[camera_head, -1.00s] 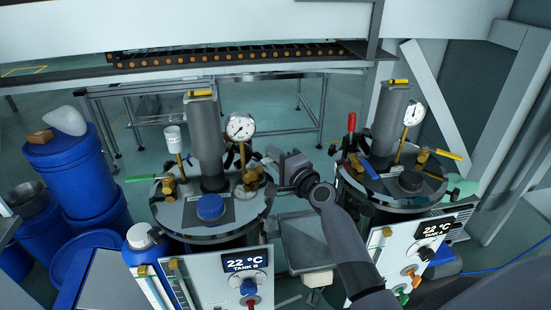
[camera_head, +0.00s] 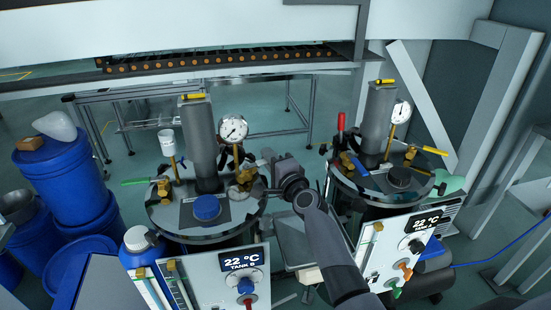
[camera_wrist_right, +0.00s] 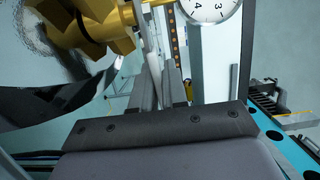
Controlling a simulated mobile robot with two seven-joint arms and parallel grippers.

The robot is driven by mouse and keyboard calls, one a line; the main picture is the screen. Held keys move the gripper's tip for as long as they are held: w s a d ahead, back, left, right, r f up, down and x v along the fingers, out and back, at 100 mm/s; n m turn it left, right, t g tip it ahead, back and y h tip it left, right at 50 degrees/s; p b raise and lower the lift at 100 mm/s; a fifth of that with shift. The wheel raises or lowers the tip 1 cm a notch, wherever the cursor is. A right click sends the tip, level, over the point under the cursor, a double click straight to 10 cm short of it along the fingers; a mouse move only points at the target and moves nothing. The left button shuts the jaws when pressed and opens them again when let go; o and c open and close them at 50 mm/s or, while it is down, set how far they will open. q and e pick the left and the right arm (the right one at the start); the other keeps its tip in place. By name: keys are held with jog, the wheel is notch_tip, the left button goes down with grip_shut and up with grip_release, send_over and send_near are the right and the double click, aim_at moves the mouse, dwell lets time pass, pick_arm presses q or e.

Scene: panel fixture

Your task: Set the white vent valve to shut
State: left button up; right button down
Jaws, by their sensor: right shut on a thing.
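The brass valve body (camera_head: 243,178) stands on the lid of the left tank, labelled TANK B, below a round gauge (camera_head: 233,129). My right gripper (camera_head: 262,172) reaches it from the right. In the wrist view the brass body (camera_wrist_right: 88,22) is at upper left, and my right fingers (camera_wrist_right: 162,75) are closed around a thin pale lever (camera_wrist_right: 149,35) beside it. This looks like the white vent valve's handle. The fingers hide much of it, so its exact angle cannot be told. My left gripper is not in view.
A grey column (camera_head: 200,140) rises behind a blue cap (camera_head: 207,207). Tank A's lid (camera_head: 385,195), with red and yellow handles, lies to the right of my arm. Blue drums (camera_head: 68,180) stand far left.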

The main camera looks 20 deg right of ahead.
dwell(0.4)
jog(key=c, duration=1.2)
grip_release()
jog(key=shift+c, duration=0.2)
jog(key=shift+s, duration=0.15)
